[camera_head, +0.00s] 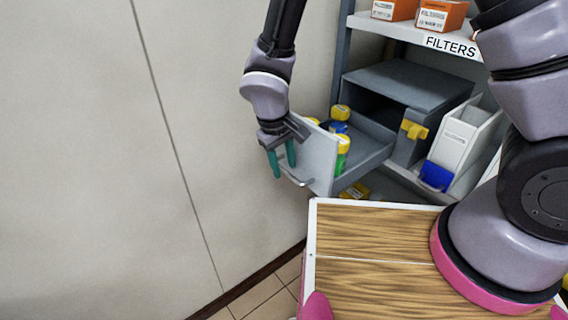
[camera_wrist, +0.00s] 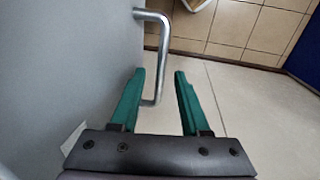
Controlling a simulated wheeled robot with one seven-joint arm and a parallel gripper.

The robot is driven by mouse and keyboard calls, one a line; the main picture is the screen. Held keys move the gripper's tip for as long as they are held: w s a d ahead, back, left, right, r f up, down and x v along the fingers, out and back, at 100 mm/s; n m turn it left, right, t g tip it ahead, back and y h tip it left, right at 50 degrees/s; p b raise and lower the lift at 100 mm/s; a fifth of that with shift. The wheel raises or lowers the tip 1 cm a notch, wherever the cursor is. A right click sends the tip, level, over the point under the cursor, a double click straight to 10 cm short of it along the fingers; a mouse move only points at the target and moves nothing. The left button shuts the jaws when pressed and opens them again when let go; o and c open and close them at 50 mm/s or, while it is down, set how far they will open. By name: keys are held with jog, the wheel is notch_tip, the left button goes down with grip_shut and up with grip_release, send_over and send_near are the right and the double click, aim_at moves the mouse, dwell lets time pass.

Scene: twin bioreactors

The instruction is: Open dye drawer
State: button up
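The dye drawer (camera_head: 364,158) is pulled out from a grey cabinet (camera_head: 408,84) on the shelf. Several dye bottles (camera_head: 341,146) with yellow caps stand in it, with green and blue bodies. The drawer's light grey front (camera_head: 318,160) carries a metal bar handle (camera_head: 298,181). My gripper (camera_head: 281,168) is at the drawer front, fingers pointing down. In the wrist view, the handle (camera_wrist: 163,50) ends between the two green fingers (camera_wrist: 157,100). The fingers are apart, with a gap between the handle and the right finger.
A shelf with a FILTERS label (camera_head: 450,46) and orange boxes (camera_head: 441,15) is above. A white holder (camera_head: 460,143) stands right of the cabinet. A wood-topped surface (camera_head: 375,235) lies in front. The wall and floor at left are clear.

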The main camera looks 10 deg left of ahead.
notch_tip(320, 180, up, 11)
jog(key=s+a, duration=0.1)
jog(key=shift+s+a+f, duration=0.2)
dwell(0.4)
jog(key=shift+s, duration=0.1)
